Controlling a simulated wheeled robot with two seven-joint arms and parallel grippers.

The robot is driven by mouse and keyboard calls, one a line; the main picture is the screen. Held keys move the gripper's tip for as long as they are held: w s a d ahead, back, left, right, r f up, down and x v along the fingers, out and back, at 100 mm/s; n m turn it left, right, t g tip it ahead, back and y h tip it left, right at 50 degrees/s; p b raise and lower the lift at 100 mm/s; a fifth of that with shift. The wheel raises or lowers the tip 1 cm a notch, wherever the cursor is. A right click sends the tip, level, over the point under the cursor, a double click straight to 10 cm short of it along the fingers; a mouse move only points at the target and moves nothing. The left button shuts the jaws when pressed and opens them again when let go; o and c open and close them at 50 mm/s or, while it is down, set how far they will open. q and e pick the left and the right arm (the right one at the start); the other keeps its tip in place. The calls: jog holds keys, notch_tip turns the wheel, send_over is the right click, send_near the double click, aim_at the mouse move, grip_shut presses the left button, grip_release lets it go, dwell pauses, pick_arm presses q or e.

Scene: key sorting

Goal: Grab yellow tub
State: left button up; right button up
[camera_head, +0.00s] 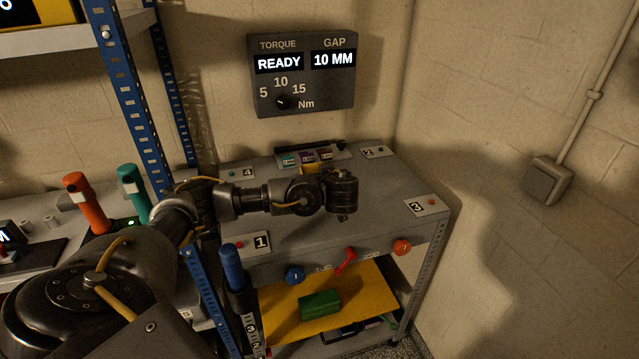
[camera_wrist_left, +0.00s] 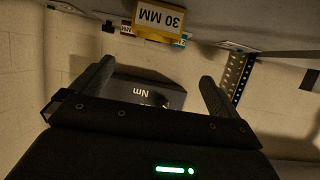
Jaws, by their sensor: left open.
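A yellow tub (camera_wrist_left: 158,30) with an upside-down "30 MM" label shows at the top of the left wrist view, beyond my fingers. In the head view, a small yellow patch (camera_head: 311,168) of it shows behind my arm at the back of the grey bench (camera_head: 385,188); the rest is hidden. My left gripper (camera_head: 342,213) is over the bench, in front of the yellow patch. In the left wrist view, its two fingers (camera_wrist_left: 157,70) stand wide apart with nothing held between them. My right gripper is not in view.
Numbered plates, including plate 3 (camera_head: 427,205), sit at the bench corners. A wall display (camera_head: 303,75) reads "READY" and "10 MM". Orange (camera_head: 87,203) and green handles (camera_head: 133,192) stand left. A green block (camera_head: 319,304) lies on the yellow lower shelf (camera_head: 375,292).

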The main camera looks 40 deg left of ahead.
aim_at(312, 169)
pick_arm(q)
jog(key=shift+w+f, duration=0.95)
jog(key=shift+a, duration=0.15)
jog(key=shift+b+x, duration=0.45)
jog(key=shift+x, duration=2.1)
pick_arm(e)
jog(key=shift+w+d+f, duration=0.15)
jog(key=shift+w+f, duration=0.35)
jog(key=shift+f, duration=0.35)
pick_arm(q)
jog(key=x, duration=0.5)
jog(key=shift+f+b, duration=0.15)
jog(key=shift+b, duration=0.2)
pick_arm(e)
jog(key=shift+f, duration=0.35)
pick_arm(q)
jog(key=shift+s, duration=0.1)
jog(key=shift+c, duration=0.3)
jog(key=c, duration=1)
